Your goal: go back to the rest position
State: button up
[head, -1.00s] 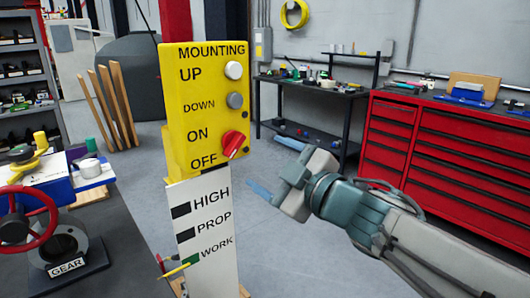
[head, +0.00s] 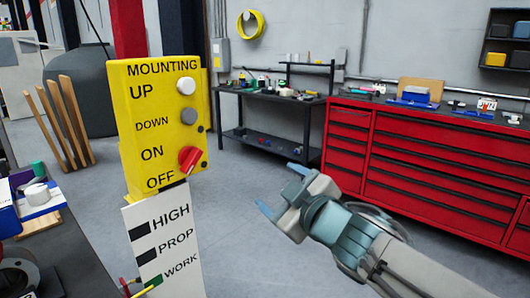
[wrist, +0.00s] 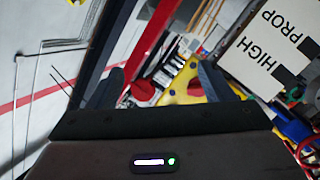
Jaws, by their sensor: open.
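My gripper (head: 282,190) is in the lower middle of the head view, to the right of the yellow control box and apart from it. Its two pale blue fingers are spread and nothing is between them. In the wrist view, the dark fingers (wrist: 160,88) stand apart at either side. The yellow control box (head: 152,110) carries a white button, a grey button and a red knob (head: 189,158) beside the ON and OFF labels. The white panel (head: 150,222) below it reads HIGH, PROP and WORK; part of it also shows tilted in the wrist view (wrist: 250,62).
A red tool cabinet (head: 440,185) stands at the right behind my arm. A black shelf bench (head: 262,105) stands against the back wall. A workbench (head: 75,250) with items is at the lower left. Grey floor (head: 240,235) is open between the panel and the cabinet.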

jog(key=s+d+f+m+g+h, duration=0.3)
jog(key=d+f+m+g+h, duration=0.2)
jog(key=d+f+m+h, duration=0.65)
jog(key=s+d+f+m+g+y, duration=0.25)
jog(key=s+f+g, duration=0.45)
jog(key=s+f, duration=0.35)
jog(key=w+p+v, duration=0.1)
jog(key=p+v, duration=0.7)
jog(key=v, duration=0.1)
jog(key=shift+r+y, duration=0.3)
jog(key=shift+y, duration=0.1)
jog(key=shift+a, duration=0.15)
